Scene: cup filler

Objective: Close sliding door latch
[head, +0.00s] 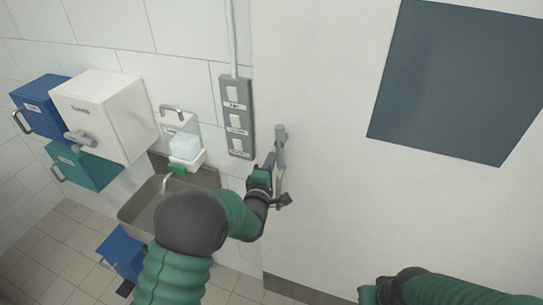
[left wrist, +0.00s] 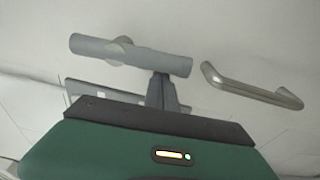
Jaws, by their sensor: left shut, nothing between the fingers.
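The white door (head: 330,110) fills the right of the head view. Its grey fittings sit near its left edge: an upright piece (head: 280,146) and, below it, a short darker bar (head: 284,201). In the left wrist view a grey round latch bar (left wrist: 95,46) with a disc-shaped mount lies across the picture, and a bent metal handle (left wrist: 250,88) is to its right. My left gripper (head: 270,161) is beside the fittings, shut and empty. Its fingertips (left wrist: 162,80) overlap the latch bar's right end; contact is unclear.
A grey switch panel (head: 237,118) is on the tiled wall left of the door. A soap dispenser (head: 185,147), a metal sink (head: 140,205) and blue, white and teal boxes are further left. The door carries a dark panel (head: 455,80).

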